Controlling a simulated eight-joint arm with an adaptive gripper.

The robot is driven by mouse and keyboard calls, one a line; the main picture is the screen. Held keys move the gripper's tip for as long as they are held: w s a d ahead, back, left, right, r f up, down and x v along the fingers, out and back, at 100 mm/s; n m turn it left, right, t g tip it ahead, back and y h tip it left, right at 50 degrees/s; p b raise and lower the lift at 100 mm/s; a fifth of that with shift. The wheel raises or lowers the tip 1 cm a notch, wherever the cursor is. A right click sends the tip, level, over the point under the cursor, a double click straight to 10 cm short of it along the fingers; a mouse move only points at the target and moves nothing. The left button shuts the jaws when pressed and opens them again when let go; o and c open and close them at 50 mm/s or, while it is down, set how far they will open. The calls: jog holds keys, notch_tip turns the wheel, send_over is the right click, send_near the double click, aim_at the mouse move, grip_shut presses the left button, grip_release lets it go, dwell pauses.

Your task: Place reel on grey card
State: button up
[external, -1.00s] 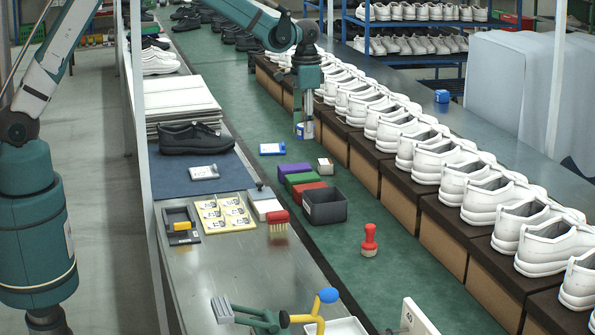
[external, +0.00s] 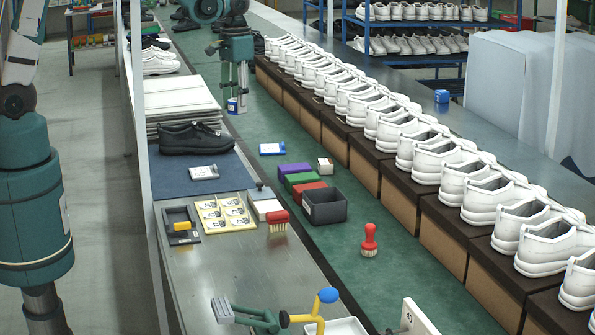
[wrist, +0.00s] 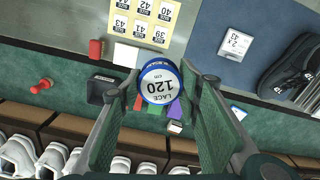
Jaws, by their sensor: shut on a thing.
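The reel (wrist: 157,84) is a small white and blue drum with "LACE 120 cm" on its end. My gripper (external: 237,97) is shut on it and holds it upright, above the green belt's left side, behind the black shoe. The reel's blue base (external: 232,106) shows just below the fingers. In the wrist view my gripper (wrist: 165,88) has one finger on each side of the reel.
The black shoe (external: 190,138) and a blue-edged card (external: 272,149) lie near the grey card. Coloured blocks (external: 301,178), a dark bin (external: 324,206) and a red-handled brush (external: 369,240) stand nearer the front. White shoes (external: 430,152) line the right. The blue mat (external: 228,180) has bare room.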

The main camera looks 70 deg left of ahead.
jog(key=s+r+n+p, duration=0.3)
jog(key=s+p, duration=0.2)
jog(key=s, duration=0.9)
jog(key=s+r+n+p, duration=0.2)
jog(key=s+r+p, duration=0.15)
jog(key=s, duration=1.05)
jog(key=s+r+n+p, duration=0.3)
jog(key=s+p, duration=0.2)
jog(key=s, duration=0.9)
jog(key=shift+s+a+n, duration=0.7)
jog(key=shift+a+n, duration=0.2)
jog(key=shift+a, duration=2.85)
jog(key=m+b, duration=1.5)
jog(key=b, duration=1.1)
send_over(202, 168)
notch_tip(202, 168, down, 27)
jog(key=shift+d+f, duration=0.15)
jog(key=shift+d, duration=0.05)
jog(key=shift+f+b, duration=0.3)
jog(key=shift+f, duration=2.85)
